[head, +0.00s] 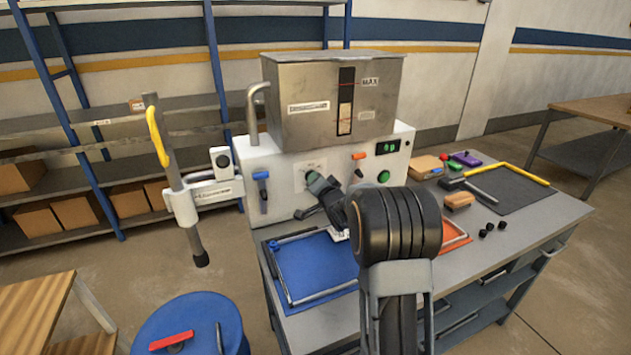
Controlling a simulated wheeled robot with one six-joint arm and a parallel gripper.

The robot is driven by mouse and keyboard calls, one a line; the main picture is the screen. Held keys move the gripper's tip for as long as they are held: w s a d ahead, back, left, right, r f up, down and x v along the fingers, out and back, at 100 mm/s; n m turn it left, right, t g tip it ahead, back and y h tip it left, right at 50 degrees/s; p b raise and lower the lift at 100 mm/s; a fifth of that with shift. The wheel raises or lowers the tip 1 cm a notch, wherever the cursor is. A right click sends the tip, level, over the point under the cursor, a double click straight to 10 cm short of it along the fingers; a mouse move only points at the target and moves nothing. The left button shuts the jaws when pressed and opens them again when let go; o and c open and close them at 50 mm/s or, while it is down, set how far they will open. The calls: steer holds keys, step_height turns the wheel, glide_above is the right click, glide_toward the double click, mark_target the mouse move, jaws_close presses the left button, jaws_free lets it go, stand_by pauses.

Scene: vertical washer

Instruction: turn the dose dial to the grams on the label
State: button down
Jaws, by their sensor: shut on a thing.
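The dose dial (311,170) is on the front panel of the white machine (283,168), with a pale scale plate around it. My gripper (315,181) reaches in from the right and is shut on the dial, its dark fingers covering most of it. The dial's pointer and scale marks are too small and too hidden to read. A white label (308,107) is on the front of the steel tank (300,85); its print is too small to read.
A blue tray (310,265) lies below on the grey bench (500,235).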

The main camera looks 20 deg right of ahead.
stand_by(0.4)
steer(key=c, duration=1.2)
jaws_free()
steer(key=shift+o, duration=0.2)
steer(key=s+b, duration=0.1)
steer(key=s, duration=1.2)
steer(key=shift+s, duration=0.4)
